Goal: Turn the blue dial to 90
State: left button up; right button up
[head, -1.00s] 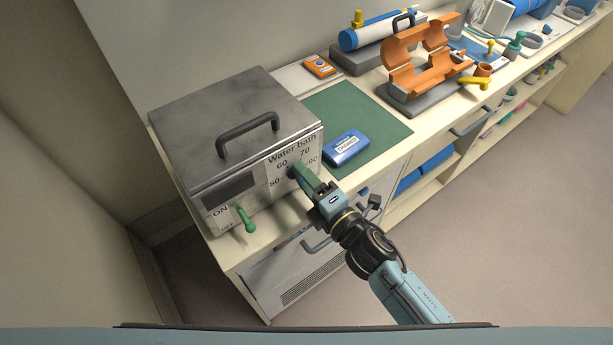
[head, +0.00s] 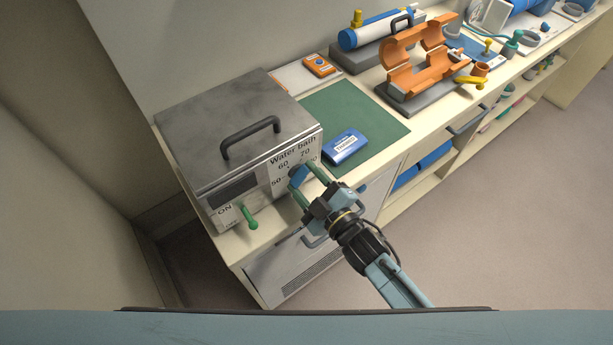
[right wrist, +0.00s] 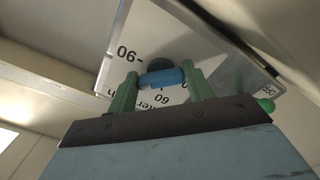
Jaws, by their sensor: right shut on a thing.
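The water bath (head: 205,205) is a grey metal box with a white front panel and a lid handle. Its blue dial (head: 298,176) sits on that panel among the marks 50, 60 and 70. My right gripper (head: 306,182) is at the dial, with one green finger on each side. In the right wrist view, the blue dial (right wrist: 162,78) lies as a bar between the green fingertips (right wrist: 160,79), and the 90 mark is readable beside it. Which mark the dial points to cannot be told. My left gripper is not in view.
A green lever (head: 249,218) sticks out at the ON/OFF marks left of the dial. A blue labelled box (head: 345,148) lies on a green mat (head: 385,125). An orange split shell (head: 420,70) stands farther right. The floor in front of the bench is clear.

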jog(key=m+p, duration=0.1)
jog(key=m, duration=0.3)
jog(key=shift+a+m, duration=0.1)
jog(key=shift+m, duration=0.2)
jog(key=shift+s+m+p, duration=0.1)
jog(key=shift+m+p, duration=0.3)
jog(key=shift+m, duration=1.5)
jog(key=o, duration=1)
jog(key=v, duration=1.3)
jog(key=shift+s+b, duration=0.2)
jog(key=shift+b, duration=0.2)
jog(key=shift+f, duration=0.1)
